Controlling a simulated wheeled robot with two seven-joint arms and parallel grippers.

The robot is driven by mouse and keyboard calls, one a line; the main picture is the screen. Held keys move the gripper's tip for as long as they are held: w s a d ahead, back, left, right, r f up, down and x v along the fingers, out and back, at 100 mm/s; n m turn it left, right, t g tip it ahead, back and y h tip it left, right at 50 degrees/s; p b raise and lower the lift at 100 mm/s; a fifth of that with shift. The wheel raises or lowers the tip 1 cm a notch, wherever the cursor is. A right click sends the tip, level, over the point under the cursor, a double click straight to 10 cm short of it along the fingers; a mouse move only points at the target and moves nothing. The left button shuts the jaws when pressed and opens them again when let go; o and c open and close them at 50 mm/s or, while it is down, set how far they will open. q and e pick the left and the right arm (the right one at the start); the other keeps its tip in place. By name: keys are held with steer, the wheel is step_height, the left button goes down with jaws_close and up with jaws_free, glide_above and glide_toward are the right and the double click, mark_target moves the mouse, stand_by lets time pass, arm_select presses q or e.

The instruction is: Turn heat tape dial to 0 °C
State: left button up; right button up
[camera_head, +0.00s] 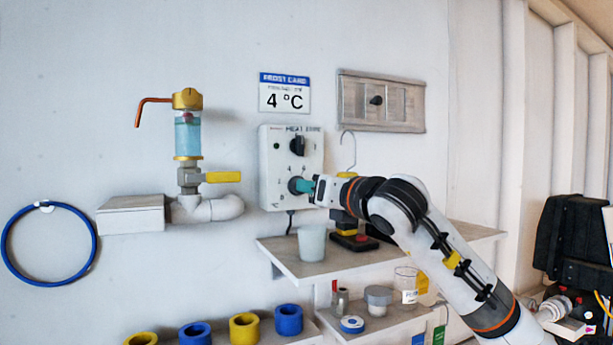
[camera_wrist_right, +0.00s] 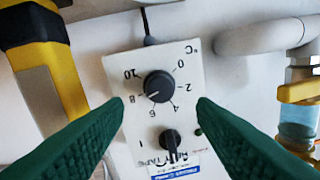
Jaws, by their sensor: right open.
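The heat tape control box (camera_head: 291,150) is a white wall panel with a black round dial, which shows in the right wrist view (camera_wrist_right: 158,86). That view is upside down, with the scale running 0 to 10 °C around the dial. The dial's white mark seems to point between 6 and 8. A black switch knob (camera_head: 298,146) sits on the same panel; it also shows in the right wrist view (camera_wrist_right: 170,139). My right gripper (camera_head: 306,187) is open, its green fingers on either side of the dial and apart from it. In the head view the gripper partly hides the dial. My left gripper is not in view.
A frost card sign (camera_head: 284,93) reading 4 °C hangs above the box. A shelf (camera_head: 290,262) below holds a white cup (camera_head: 312,243) and a yellow and black item (camera_head: 350,236). Pipework with a yellow-handled valve (camera_head: 220,177) is at left. A wooden panel (camera_head: 381,101) is at upper right.

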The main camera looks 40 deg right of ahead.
mark_target(292, 182)
arm_select(q)
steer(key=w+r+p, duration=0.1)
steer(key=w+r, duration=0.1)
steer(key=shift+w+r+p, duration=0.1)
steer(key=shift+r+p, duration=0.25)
steer(key=shift+p, duration=0.05)
arm_select(e)
steer(key=x, duration=0.5)
steer(key=shift+w+f, duration=0.15)
steer(key=shift+w, duration=0.1)
steer(key=shift+d, duration=0.1)
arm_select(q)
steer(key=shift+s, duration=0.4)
arm_select(e)
steer(key=c, duration=0.9)
